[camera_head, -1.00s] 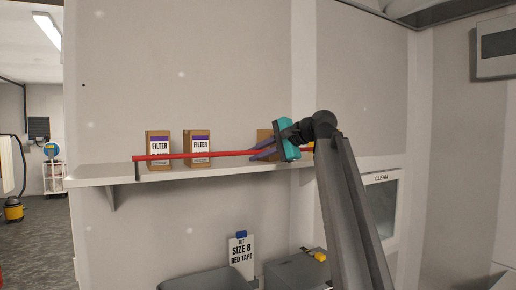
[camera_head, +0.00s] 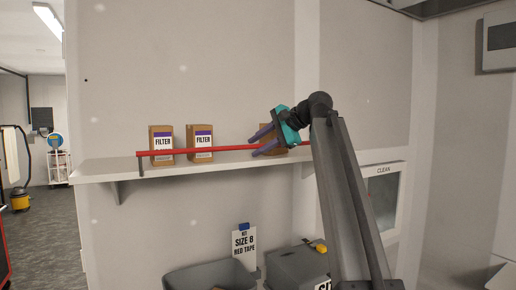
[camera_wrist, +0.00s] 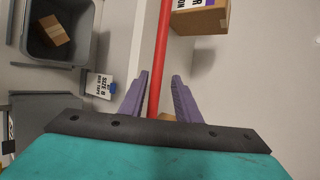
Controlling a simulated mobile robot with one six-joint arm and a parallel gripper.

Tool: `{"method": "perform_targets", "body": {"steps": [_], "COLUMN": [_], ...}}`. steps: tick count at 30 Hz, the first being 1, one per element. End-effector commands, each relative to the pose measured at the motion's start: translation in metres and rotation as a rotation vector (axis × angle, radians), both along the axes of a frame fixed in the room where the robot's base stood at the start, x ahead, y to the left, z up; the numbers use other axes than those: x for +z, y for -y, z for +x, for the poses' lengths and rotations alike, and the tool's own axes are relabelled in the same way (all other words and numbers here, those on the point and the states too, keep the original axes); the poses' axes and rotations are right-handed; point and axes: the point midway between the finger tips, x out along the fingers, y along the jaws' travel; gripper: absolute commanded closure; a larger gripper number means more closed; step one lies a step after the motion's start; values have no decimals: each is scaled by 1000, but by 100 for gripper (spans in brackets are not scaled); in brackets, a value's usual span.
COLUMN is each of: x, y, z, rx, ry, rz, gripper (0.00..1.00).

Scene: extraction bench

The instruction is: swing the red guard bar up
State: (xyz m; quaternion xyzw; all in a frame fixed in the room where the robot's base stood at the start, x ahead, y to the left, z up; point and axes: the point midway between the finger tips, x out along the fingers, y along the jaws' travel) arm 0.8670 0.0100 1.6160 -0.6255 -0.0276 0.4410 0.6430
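The red guard bar (camera_head: 215,150) runs level along the front of the wall shelf, across the filter boxes, in the head view. In the wrist view the red bar (camera_wrist: 159,62) passes between the two purple fingers of my gripper (camera_wrist: 153,90). The fingers are apart, with a gap on both sides of the bar. In the head view my gripper (camera_head: 257,142) is at the right part of the bar, one finger above it and one below.
Filter boxes (camera_head: 161,144) and (camera_head: 200,142) stand on the shelf (camera_head: 110,170) behind the bar; a third box is partly hidden by my gripper. A clean cabinet (camera_head: 383,205) is at right.

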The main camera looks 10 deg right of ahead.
Motion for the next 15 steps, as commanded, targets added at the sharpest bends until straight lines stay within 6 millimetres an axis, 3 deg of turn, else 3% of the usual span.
{"method": "perform_targets", "body": {"steps": [15], "x": [-1], "y": [6], "z": [-5], "rx": [-1], "ry": [-7], "rz": [-5], "gripper": [69]}}
